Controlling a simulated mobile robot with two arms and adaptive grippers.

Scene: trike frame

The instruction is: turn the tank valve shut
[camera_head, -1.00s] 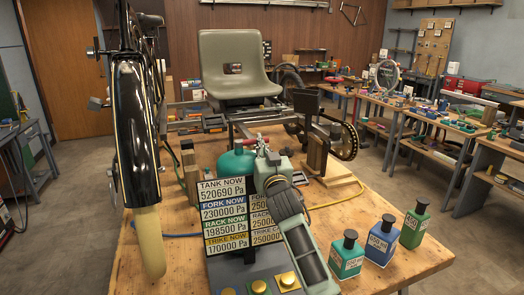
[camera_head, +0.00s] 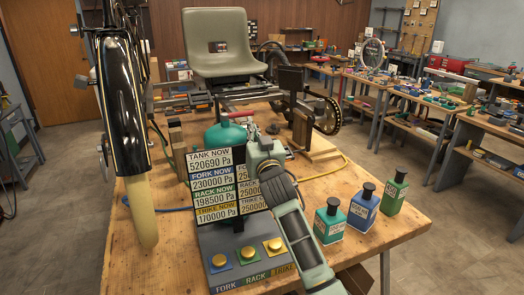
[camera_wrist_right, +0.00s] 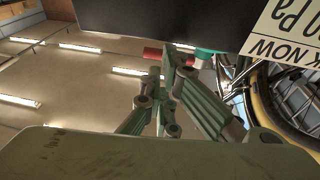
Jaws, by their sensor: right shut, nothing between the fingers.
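The teal tank (camera_head: 224,134) stands on the wooden bench behind the gauge sign, which hides its lower part. The red valve handle (camera_head: 240,114) lies across the top of the tank. In the right wrist view the red handle (camera_wrist_right: 154,54) shows just beyond the fingers, with a bit of teal tank (camera_wrist_right: 203,53) beside it. My right gripper (camera_wrist_right: 170,62) is shut and empty, close to the handle; I cannot tell whether they touch. In the head view its fingers are mostly hidden beside the tank, behind its green body. My left gripper is not in view.
The pressure sign (camera_head: 212,160) and its button box (camera_head: 240,262) stand close in front of the tank. Three bottles (camera_head: 362,206) stand at right. A black fender with a cream tyre (camera_head: 140,215) hangs at left. The trike seat (camera_head: 218,45) is behind.

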